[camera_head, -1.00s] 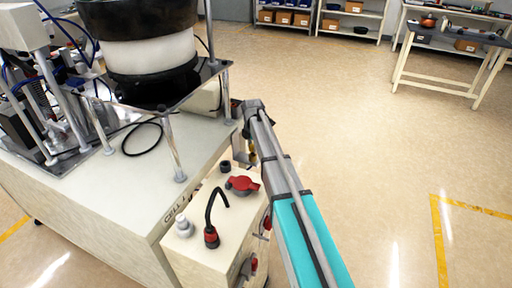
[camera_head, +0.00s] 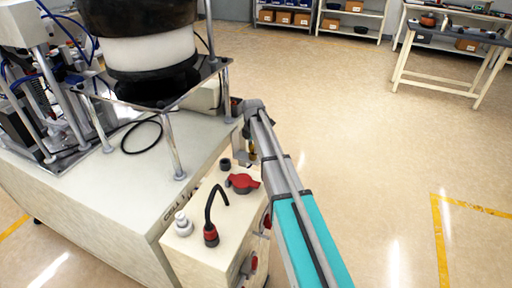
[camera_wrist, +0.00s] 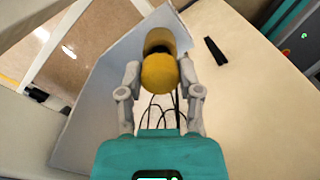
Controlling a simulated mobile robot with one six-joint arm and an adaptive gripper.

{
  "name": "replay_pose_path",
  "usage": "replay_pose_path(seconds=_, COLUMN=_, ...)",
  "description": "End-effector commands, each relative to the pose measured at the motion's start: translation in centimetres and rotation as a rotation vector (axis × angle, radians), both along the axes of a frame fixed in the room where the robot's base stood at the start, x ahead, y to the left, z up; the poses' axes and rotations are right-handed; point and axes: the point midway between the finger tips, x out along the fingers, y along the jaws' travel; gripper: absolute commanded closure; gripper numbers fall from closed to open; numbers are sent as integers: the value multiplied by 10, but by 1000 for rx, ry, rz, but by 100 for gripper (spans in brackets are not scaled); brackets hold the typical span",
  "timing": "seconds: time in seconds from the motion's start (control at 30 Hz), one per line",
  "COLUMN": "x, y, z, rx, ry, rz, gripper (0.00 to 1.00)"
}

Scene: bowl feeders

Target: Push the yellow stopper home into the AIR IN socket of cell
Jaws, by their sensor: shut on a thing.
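In the wrist view, my gripper (camera_wrist: 160,66) is shut on the yellow stopper (camera_wrist: 160,75), with one finger on each side of its rounded near end. A second yellow part with a dark band shows just beyond it; I cannot tell whether it belongs to the stopper. In the head view, my gripper (camera_head: 251,152) is low beside the cell's cabinet, mostly hidden by my arm and the control box, with a small yellow spot there. The AIR IN socket is not identifiable in either view, nor is how deep the stopper sits.
The cell's cabinet (camera_head: 100,213) stands left, with a bowl feeder (camera_head: 150,52) on top.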

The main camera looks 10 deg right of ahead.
Motion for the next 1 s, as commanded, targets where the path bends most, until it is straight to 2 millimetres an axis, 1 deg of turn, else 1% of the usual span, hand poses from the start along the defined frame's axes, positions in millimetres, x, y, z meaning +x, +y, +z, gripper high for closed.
replay_pose_path(seconds=1.0, x=0, y=0, z=-12, rx=0, ry=0, rz=0, gripper=86)
